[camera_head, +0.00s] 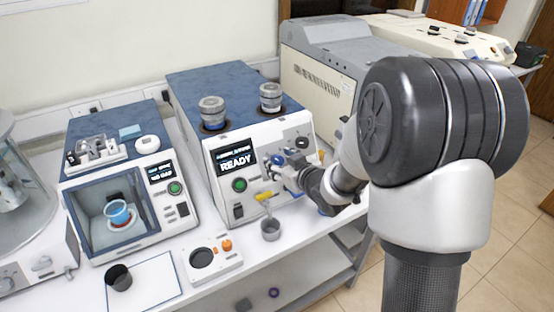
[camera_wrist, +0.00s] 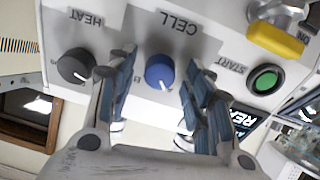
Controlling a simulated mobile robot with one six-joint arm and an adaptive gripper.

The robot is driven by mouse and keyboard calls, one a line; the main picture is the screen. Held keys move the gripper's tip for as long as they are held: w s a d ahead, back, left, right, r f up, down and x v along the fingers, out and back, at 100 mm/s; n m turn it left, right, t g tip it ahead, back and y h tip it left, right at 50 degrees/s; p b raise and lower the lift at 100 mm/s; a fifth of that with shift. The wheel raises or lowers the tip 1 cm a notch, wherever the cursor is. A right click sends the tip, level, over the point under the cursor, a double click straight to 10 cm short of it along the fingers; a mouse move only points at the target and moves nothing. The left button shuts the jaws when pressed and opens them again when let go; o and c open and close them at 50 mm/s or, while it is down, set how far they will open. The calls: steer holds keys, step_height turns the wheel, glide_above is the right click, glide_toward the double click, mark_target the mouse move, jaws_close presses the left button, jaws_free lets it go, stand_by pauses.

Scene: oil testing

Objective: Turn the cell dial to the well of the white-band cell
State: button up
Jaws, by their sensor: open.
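The blue cell dial (camera_wrist: 159,72) is on the tester's front panel, under the CELL label (camera_wrist: 178,22), in the wrist view. A white mark shows on its lower part in that view. My gripper (camera_wrist: 158,76) is open, with one finger on each side of the dial; I cannot tell whether they touch it. In the head view my gripper (camera_head: 284,170) is at the tester's (camera_head: 240,140) front panel. Two silver cells, one left (camera_head: 212,113) and one right (camera_head: 270,97), stand upright in the tester's top.
A black HEAT dial (camera_wrist: 74,66), a green START button (camera_wrist: 265,80) and a yellow-handled lever (camera_wrist: 274,40) flank the cell dial. A grey cup (camera_head: 270,230) stands below the lever. A second device (camera_head: 130,205) stands at left.

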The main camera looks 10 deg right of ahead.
steer(key=shift+s, duration=0.1)
steer(key=c, duration=1)
steer(key=shift+c, duration=0.2)
steer(key=shift+m, duration=0.3)
steer(key=m+p, duration=0.2)
steer(key=shift+r+m, duration=0.15)
steer(key=shift+m, duration=0.25)
steer(key=m+p, duration=0.2)
steer(key=m, duration=0.2)
steer(key=shift+h+p, duration=0.3)
steer(key=m+p, duration=0.2)
steer(key=m, duration=0.3)
steer(key=shift+d+r+g+p, duration=0.1)
steer(key=shift+g+p, duration=0.2)
steer(key=shift+p, duration=0.05)
steer(key=shift+m+p, duration=1.05)
steer(key=shift+m, duration=0.75)
